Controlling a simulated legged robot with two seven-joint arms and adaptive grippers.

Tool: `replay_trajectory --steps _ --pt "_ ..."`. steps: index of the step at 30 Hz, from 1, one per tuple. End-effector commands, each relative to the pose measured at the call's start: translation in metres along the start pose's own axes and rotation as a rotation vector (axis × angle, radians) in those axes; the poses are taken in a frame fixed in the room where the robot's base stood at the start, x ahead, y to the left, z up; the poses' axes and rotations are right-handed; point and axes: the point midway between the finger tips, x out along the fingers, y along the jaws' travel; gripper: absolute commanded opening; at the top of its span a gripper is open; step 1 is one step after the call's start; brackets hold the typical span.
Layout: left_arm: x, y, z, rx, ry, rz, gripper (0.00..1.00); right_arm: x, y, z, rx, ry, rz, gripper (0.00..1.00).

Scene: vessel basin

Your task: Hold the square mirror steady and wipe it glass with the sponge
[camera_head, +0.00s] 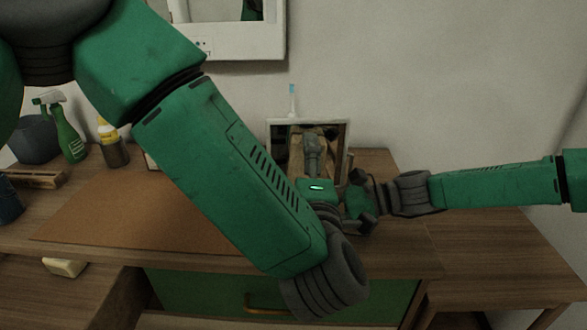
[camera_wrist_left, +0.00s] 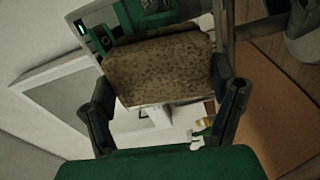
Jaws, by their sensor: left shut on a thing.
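The square mirror (camera_head: 342,134) stands near the wall at the back of the desk, its lower part hidden by my arms. In the left wrist view its pale rim (camera_wrist_left: 62,72) and reflecting glass lie behind the sponge. My left gripper (camera_wrist_left: 166,88) is shut on the brown speckled sponge (camera_wrist_left: 160,68), one finger on each side. The sponge overlaps the glass in that view; I cannot tell whether it touches.
A wall mirror (camera_head: 278,40) hangs above. A green spray bottle (camera_head: 70,138), a yellow-topped bottle (camera_head: 112,150) and a grey container (camera_head: 36,140) stand at the left. A brown mat (camera_head: 100,215) covers part of the desk. The desk's right side (camera_head: 480,250) is clear.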

Motion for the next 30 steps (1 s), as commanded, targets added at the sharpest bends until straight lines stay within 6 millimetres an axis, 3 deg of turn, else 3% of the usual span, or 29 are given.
replay_trajectory --steps 8,21,30 --pt "0.000 0.001 0.011 -0.001 -0.001 0.000 0.68 0.001 0.000 0.000 0.000 0.001 0.001 0.00" --pt "0.002 0.004 0.045 0.000 -0.001 -0.001 0.68 0.001 0.001 -0.001 0.001 0.001 0.002 0.00" --pt "0.003 0.004 0.037 0.000 0.000 0.000 0.68 0.001 0.001 -0.001 0.001 0.002 0.002 0.00"
